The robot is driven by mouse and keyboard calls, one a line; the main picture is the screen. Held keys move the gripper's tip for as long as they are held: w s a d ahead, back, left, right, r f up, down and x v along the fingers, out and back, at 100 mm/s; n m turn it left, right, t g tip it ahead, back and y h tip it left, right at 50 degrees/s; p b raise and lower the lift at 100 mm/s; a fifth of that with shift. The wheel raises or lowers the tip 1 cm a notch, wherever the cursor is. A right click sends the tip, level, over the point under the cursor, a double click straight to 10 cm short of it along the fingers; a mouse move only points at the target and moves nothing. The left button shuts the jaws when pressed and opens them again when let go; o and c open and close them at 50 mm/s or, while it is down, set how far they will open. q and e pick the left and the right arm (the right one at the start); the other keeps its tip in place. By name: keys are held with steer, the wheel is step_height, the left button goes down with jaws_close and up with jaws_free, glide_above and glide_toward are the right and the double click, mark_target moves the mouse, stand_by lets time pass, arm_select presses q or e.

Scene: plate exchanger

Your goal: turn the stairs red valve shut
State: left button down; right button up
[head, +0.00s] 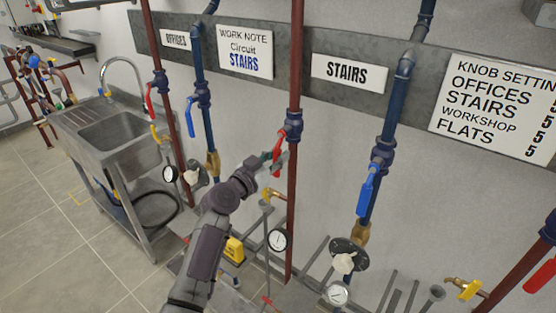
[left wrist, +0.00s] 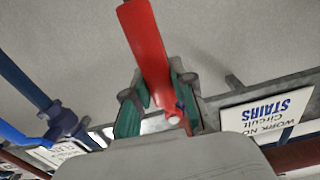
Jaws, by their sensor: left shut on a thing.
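The red valve handle (head: 278,146) hangs from the blue valve body (head: 293,126) on the red pipe just left of the STAIRS sign (head: 349,72). The handle points down and slightly left, at a small angle to the pipe. My left gripper (head: 273,158) reaches it from the lower left and is shut on it. In the left wrist view the red handle (left wrist: 148,45) runs between the green finger pads of my left gripper (left wrist: 158,102). Part of the handle is hidden by the fingers. My right gripper is in neither view.
A blue-handled valve (head: 367,183) is on the blue pipe to the right, above a black dial with a pale knob (head: 345,261). A gauge (head: 278,240) and a yellow-handled tap (head: 273,194) sit below the gripped valve. A steel sink (head: 112,132) stands at left.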

arm_select(q)
steer(key=w+a+r+m+b, duration=0.1)
steer(key=a+r+m+b, duration=0.1)
steer(key=m, duration=0.6)
steer(key=w+a+r+m+b, duration=0.2)
steer(key=r+m+b, duration=0.2)
steer(key=m+b, duration=0.3)
steer(key=shift+w+a+m, duration=0.2)
steer(key=shift+a+m, duration=0.2)
steer(key=shift+m, duration=0.8)
steer(key=c, duration=0.9)
jaws_free()
steer(key=shift+r, duration=0.1)
steer(key=shift+c, duration=0.2)
